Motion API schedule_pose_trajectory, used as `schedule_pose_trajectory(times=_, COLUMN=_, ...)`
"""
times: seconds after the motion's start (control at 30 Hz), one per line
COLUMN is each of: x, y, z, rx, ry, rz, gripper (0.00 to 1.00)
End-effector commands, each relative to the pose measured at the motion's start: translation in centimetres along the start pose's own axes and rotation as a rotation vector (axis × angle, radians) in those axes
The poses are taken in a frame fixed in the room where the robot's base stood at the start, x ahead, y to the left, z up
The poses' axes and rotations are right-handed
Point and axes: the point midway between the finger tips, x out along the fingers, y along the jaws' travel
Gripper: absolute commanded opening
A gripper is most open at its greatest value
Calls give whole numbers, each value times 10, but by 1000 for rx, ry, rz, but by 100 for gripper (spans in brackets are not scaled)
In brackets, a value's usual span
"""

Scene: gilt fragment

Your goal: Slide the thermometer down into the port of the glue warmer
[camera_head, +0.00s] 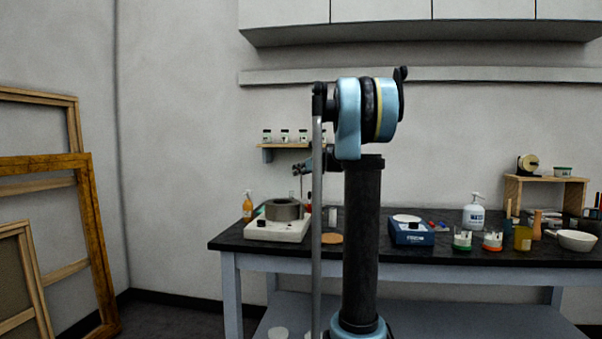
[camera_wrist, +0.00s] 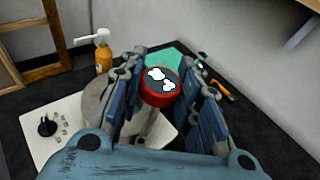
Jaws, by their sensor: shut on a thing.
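The thermometer, with a red-rimmed round head (camera_wrist: 159,87) and a thin pale stem, is between the blue fingers of my gripper (camera_wrist: 162,80) in the wrist view. The gripper is shut on it, and the stem hangs below the head. The glue warmer (camera_head: 275,230) is a white base with a grey round pot, at the left end of the bench. It also shows in the wrist view (camera_wrist: 72,150), with the pot left of the stem. My gripper (camera_head: 303,168) is above the warmer in the head view. I cannot make out the port, and the stem's tip is unclear.
An amber pump bottle (camera_wrist: 103,52) stands behind the warmer, and a green mat (camera_wrist: 165,60) lies beyond the thermometer. A blue device (camera_head: 411,232) is right of my column. A small shelf with jars (camera_head: 285,146) is on the wall behind.

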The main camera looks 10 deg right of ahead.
Motion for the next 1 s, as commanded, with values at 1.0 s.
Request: schedule_pose_trajectory(times=1.0, x=6, y=0, z=-19, rx=0, ry=0, rz=0, gripper=11)
